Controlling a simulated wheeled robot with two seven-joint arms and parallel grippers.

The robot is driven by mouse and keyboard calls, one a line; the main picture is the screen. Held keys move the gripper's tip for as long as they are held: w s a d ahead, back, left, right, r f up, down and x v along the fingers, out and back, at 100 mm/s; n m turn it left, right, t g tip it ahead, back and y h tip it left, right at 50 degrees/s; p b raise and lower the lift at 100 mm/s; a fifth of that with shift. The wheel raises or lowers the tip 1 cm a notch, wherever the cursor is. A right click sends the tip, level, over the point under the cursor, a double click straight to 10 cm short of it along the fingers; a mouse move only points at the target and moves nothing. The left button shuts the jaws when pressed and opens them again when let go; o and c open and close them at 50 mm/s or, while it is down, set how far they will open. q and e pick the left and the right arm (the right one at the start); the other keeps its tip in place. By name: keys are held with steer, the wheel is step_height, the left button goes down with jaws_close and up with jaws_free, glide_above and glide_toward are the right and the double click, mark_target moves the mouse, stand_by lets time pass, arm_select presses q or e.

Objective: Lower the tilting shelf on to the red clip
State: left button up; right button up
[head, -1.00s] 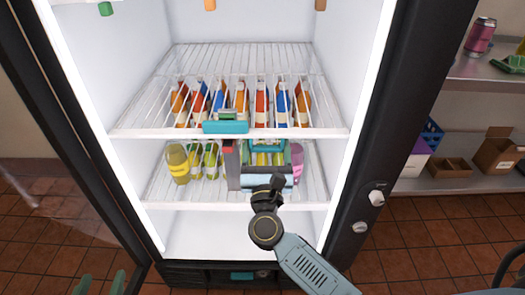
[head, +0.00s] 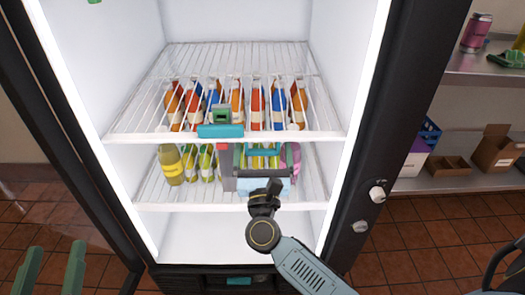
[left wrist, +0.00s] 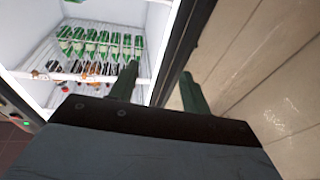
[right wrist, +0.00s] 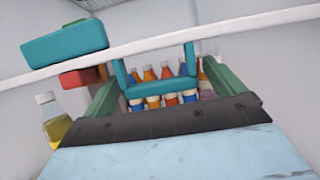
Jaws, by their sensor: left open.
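The tilting shelf is the upper wire shelf (head: 322,136) in the lit cabinet, carrying several bottles; a teal block (head: 221,131) sits on its front rim. The red clip (head: 222,147) tops a grey post just below that rim. It also shows in the right wrist view (right wrist: 80,77), below the white rim; whether they touch is unclear. My right gripper (right wrist: 160,88) has its fingers at both ends of a teal U-shaped handle (right wrist: 155,87) under the rim, and appears shut on it. My left gripper (head: 53,270) is open and empty at lower left, also in the left wrist view (left wrist: 157,88).
The lower shelf (head: 170,206) carries several yellow and green bottles and a pink one. A black door frame (head: 400,130) bounds the cabinet on the right. A side rack (head: 480,182) holds cartons and a can. The floor of the cabinet looks clear.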

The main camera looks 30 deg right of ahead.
steer(key=shift+a+f, duration=0.1)
arm_select(q)
steer(key=f+g, duration=0.1)
steer(key=f, duration=0.1)
steer(key=f+g+y+p, duration=0.1)
steer(key=f, duration=0.1)
steer(key=shift+a+g, duration=0.3)
steer(key=shift+a, duration=0.05)
arm_select(e)
steer(key=v, duration=1.3)
steer(key=shift+s, duration=0.15)
